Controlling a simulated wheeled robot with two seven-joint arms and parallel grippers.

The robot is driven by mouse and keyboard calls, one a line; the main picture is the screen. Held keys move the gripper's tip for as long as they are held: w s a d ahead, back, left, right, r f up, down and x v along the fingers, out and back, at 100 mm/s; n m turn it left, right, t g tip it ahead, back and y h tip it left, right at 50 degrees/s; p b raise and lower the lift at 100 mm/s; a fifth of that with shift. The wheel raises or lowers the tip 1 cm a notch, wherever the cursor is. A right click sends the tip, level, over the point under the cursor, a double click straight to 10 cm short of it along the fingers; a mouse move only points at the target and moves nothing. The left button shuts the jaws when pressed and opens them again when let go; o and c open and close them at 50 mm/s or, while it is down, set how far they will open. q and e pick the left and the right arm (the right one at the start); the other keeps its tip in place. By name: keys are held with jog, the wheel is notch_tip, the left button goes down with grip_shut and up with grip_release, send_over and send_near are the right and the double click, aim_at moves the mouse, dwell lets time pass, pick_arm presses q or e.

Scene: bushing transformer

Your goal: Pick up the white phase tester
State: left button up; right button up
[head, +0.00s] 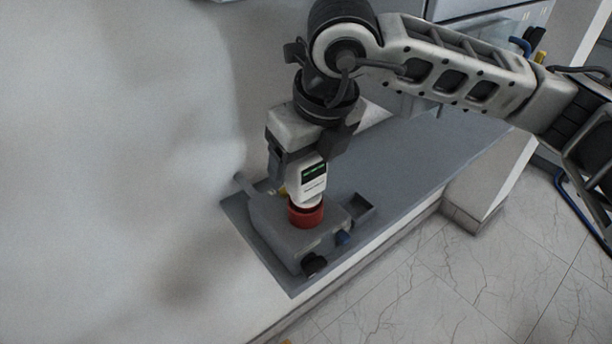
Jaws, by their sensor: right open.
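The white phase tester (313,184) stands upright in the middle of the head view, with a dark screen showing green. Its lower end meets a red ring (306,216) on a grey block-shaped holder (290,238). My right gripper (297,163) points down from above, open, at the tester's upper part. The gripper hides the tester's top, and I cannot tell whether the fingers touch it. My left gripper is not in view.
The holder sits on a grey ledge (400,160) along a white wall (110,170). The tiled floor (450,270) at lower right is clear.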

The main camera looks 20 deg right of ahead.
jog(key=shift+w+f, duration=0.1)
jog(key=shift+f, duration=0.25)
jog(key=c, duration=1.2)
jog(key=shift+c, duration=0.5)
jog(key=shift+r, duration=0.2)
